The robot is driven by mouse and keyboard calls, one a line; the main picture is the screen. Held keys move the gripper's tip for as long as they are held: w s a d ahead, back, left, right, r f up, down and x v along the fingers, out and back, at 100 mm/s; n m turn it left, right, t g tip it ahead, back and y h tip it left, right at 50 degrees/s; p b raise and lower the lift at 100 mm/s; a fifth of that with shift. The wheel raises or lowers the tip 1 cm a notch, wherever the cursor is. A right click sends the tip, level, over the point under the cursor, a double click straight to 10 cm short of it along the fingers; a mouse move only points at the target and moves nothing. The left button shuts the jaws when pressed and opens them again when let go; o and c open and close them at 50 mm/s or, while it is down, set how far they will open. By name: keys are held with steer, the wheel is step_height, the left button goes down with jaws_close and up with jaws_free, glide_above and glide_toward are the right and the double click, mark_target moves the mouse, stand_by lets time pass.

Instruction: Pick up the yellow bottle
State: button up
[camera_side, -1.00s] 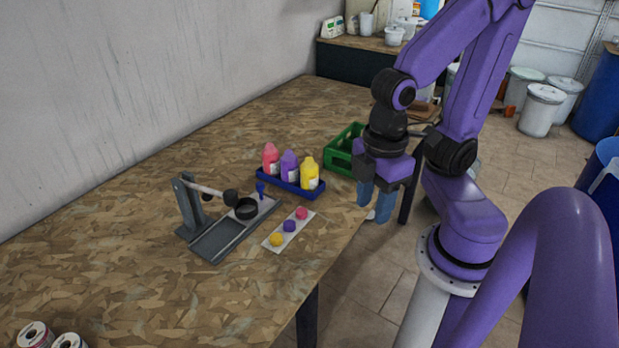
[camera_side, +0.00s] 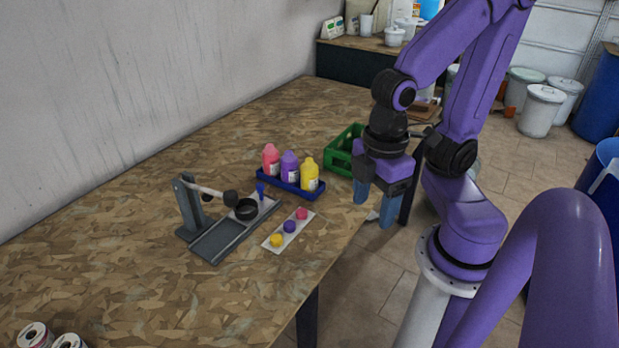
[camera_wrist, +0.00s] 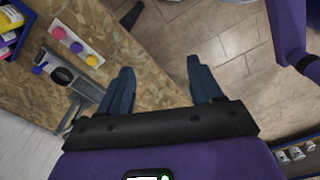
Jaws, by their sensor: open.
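The yellow bottle (camera_side: 309,175) stands upright at the right end of a blue tray (camera_side: 287,187), beside a purple bottle (camera_side: 289,168) and a pink bottle (camera_side: 270,159). In the wrist view part of the yellow bottle (camera_wrist: 12,18) shows at the top left corner, cut off by the frame. My gripper (camera_side: 375,205) is open and empty, to the right of the tray at the table's edge. In the wrist view my gripper (camera_wrist: 162,80) has its two blue fingers apart with nothing between them.
A green crate (camera_side: 342,152) stands behind the tray, near my gripper. In front are a white strip (camera_side: 284,239) with yellow, purple and pink caps and a grey fixture (camera_side: 222,238) with a lever. Bare table (camera_side: 110,240) lies to the left.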

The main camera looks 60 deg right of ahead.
steer(key=r, duration=0.1)
step_height(320, 180, up, 4)
steer(key=n+h, duration=0.6)
steer(key=h, duration=0.8)
glide_above(304, 178)
steer(key=a, duration=0.4)
steer(key=f, duration=2.6)
steer(key=shift+s+d+f, duration=0.15)
steer(key=shift+d+f, duration=0.1)
steer(key=shift+d, duration=0.15)
steer(key=shift+d+f, duration=0.1)
steer(key=shift+f, duration=0.1)
steer(key=shift+x, duration=2.4)
